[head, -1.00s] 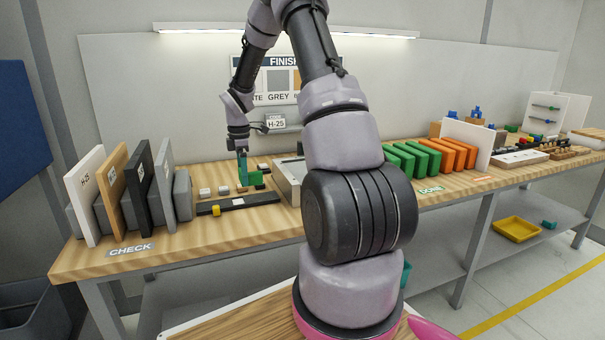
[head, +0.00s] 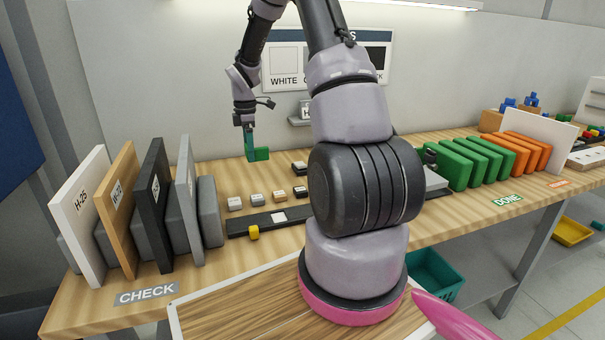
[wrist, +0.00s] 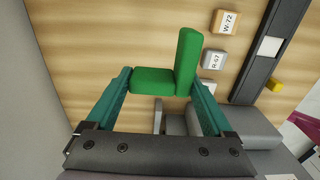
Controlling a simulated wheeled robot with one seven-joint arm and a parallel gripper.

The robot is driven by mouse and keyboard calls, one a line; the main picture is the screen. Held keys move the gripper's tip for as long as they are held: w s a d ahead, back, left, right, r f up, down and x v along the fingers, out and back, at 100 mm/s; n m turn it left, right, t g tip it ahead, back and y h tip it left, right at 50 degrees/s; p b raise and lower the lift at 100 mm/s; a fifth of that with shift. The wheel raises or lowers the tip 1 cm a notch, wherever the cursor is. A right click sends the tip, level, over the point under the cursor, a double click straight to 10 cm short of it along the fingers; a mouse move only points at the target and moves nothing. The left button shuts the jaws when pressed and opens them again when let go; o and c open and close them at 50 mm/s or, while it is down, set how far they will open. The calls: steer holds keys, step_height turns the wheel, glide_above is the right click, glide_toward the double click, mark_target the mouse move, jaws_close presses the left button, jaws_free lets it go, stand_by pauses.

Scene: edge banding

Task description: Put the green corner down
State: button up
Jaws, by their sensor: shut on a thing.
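The green corner (head: 261,154) is an L-shaped block in my gripper (head: 250,148). In the wrist view the green corner (wrist: 153,81) has one leg across the space between the two teal fingers of my gripper (wrist: 160,80). Its other leg (wrist: 187,60) sticks out past the right fingertip. My gripper is shut on it and points down over the back left part of the wooden bench (head: 262,185). I cannot tell for sure whether the corner touches the bench top.
Small labelled blocks (head: 256,199) stand beside a black strip (head: 268,222) with a yellow piece (head: 253,233). Upright panels (head: 155,195) stand on the left. Green blocks (head: 452,166) and orange blocks (head: 522,150) line the right. Bare wood lies behind the labelled blocks.

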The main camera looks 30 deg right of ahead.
mark_target(253, 186)
step_height(253, 186, down, 10)
steer(key=shift+r, duration=0.1)
stand_by(0.4)
steer(key=shift+f, duration=0.2)
steer(key=o, duration=1)
steer(key=shift+o, duration=0.2)
steer(key=shift+r, duration=0.1)
